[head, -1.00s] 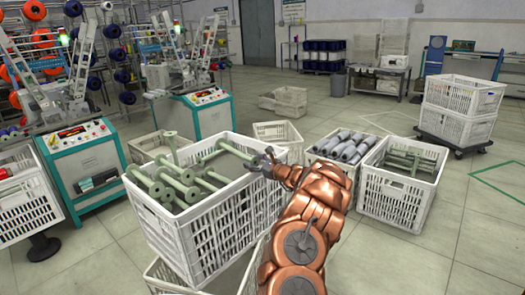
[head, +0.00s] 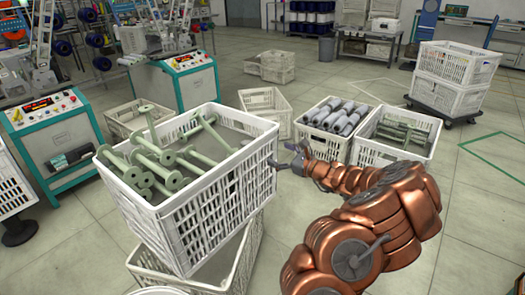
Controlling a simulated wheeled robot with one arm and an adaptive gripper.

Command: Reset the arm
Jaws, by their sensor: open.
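My copper-coloured arm reaches in from the lower right in the head view. My gripper (head: 288,163) is open and empty, just right of the large white crate (head: 217,215). Whether its fingertips touch the crate's right wall I cannot tell. The crate holds several pale green bobbins (head: 157,152), lying at mixed angles, mostly toward its left side; its right part is bare inside. It stands on another white crate (head: 240,262) below it.
Behind my gripper stand a crate of grey bobbins (head: 338,117) and a crate of green bobbins (head: 403,130). Stacked crates (head: 455,75) sit on a dolly at the right. Winding machines with teal cabinets (head: 185,80) line the left. Floor is clear at the right (head: 470,215).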

